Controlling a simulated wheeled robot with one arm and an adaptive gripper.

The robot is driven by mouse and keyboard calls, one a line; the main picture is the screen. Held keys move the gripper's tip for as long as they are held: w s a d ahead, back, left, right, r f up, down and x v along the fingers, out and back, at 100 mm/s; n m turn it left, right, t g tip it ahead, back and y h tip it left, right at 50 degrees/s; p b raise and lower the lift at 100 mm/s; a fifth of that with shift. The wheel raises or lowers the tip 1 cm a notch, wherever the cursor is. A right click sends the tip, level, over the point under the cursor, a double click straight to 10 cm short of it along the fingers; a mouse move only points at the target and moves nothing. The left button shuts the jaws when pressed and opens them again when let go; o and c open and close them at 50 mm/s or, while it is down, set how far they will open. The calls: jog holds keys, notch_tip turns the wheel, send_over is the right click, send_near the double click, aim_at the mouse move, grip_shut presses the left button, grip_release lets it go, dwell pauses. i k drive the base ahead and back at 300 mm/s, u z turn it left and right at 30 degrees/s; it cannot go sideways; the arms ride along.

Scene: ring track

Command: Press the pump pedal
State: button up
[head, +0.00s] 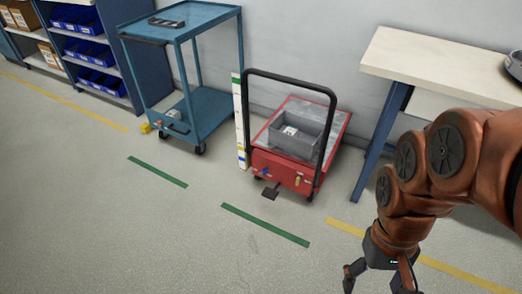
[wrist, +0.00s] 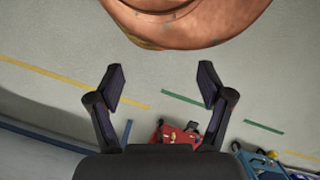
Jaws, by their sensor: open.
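The pump pedal (head: 270,191) is a small dark plate low at the front of a red lift cart (head: 280,172), just above the floor. The cart has a black push handle (head: 292,82) and a grey bin (head: 296,132) on its top. My gripper (head: 378,283) hangs at the bottom right of the head view, apart from the pedal and to its right. In the wrist view my gripper (wrist: 163,85) is open and empty, with the red cart (wrist: 175,134) beyond it, partly hidden by the gripper body. A small dark shape at the cart there may be the pedal; I cannot tell.
A blue trolley (head: 203,105) stands left of the cart, with a striped upright post (head: 240,120) between them. A workbench (head: 440,58) stands at the right. Shelves with blue bins (head: 82,45) are at the far left. The floor before the cart is clear, with green floor lines (head: 265,225).

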aim_at(270, 194)
jog(key=u, duration=0.85)
jog(key=i, duration=0.35)
jog(key=u, duration=0.3)
